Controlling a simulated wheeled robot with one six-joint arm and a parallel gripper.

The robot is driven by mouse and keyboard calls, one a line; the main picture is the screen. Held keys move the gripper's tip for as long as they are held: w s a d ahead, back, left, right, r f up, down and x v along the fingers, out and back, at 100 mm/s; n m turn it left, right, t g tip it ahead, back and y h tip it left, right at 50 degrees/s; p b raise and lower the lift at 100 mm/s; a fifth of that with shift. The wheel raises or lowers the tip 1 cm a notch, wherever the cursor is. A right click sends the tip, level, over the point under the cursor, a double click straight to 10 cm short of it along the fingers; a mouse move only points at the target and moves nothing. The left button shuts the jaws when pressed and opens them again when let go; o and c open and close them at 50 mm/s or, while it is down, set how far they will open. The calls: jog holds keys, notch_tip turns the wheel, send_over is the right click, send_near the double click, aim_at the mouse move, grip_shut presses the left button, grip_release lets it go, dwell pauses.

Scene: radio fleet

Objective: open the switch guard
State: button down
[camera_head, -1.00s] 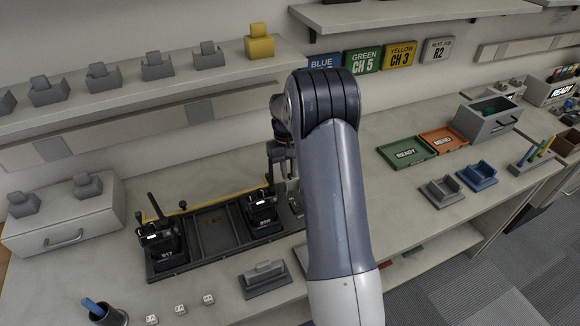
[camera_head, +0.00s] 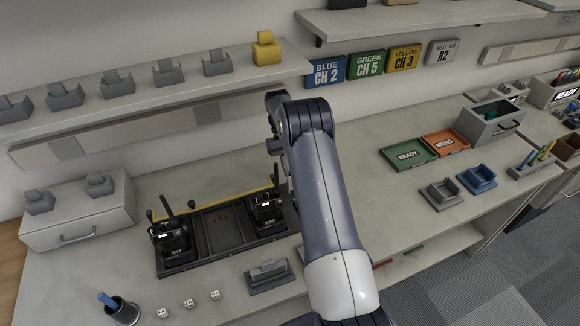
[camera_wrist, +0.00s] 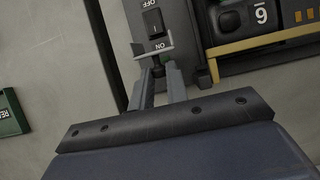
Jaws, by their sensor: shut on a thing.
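In the wrist view, a dark rocker switch (camera_wrist: 153,22) sits on a grey housing with OFF above it and ON below it. The switch guard (camera_wrist: 154,50), a light grey angled piece, stands out edge-on just below the ON mark, and the rocker face is visible beyond it. My gripper (camera_wrist: 159,72) is shut on the guard's small dark tab, at the near side of the guard. In the head view my arm hides the gripper, the switch and the guard.
A black tray (camera_head: 223,234) with two radios lies on the bench, with a yellow strip (camera_head: 225,200) behind it. The yellow edge (camera_wrist: 255,43) and a radio show close to the switch in the wrist view. A shelf (camera_head: 150,97) overhangs the left. Green (camera_head: 408,154) and orange (camera_head: 446,143) trays lie right.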

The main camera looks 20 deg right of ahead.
jog(key=c, duration=1.4)
grip_release()
jog(key=shift+s, duration=0.1)
